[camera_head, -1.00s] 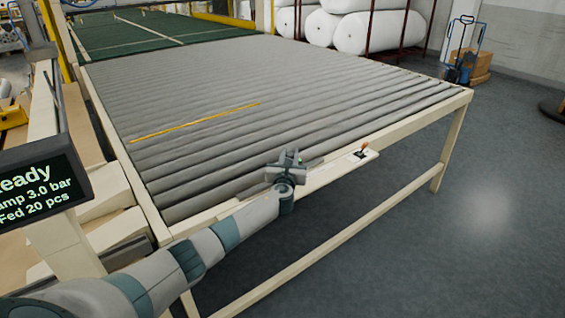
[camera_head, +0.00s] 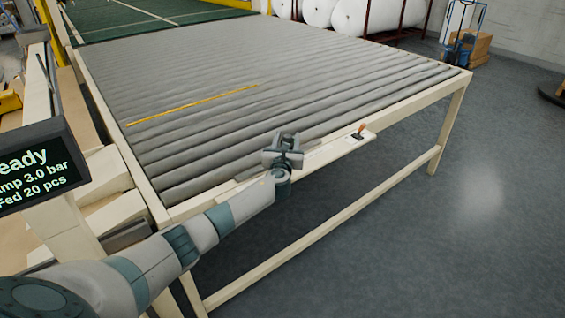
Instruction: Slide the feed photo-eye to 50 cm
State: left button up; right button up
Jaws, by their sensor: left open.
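A pale strip (camera_head: 328,152) runs along the front rail of the roller table. A small dark fitting with an orange top (camera_head: 360,131) stands near the strip's right end; I cannot tell whether it is the feed photo-eye or a lever. My left gripper (camera_head: 284,143) is open over the front edge of the rollers, at the strip's left part, apart from the orange-topped fitting and to its left. It hides what lies directly behind it. I cannot read any scale marks on the strip. My right gripper is not in view.
The roller table (camera_head: 410,100) fills the middle, with a thin yellow line (camera_head: 190,105) across its rollers. A display (camera_head: 30,170) at the left shows "Ready" and "Fed 20 pcs". White rolls (camera_head: 365,14) lie behind. The floor at the right front is clear.

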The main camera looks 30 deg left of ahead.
pick_arm(q)
jog(key=b+v, duration=0.1)
jog(key=v, duration=1.5)
jog(key=shift+b, duration=0.3)
jog(key=shift+f, duration=0.1)
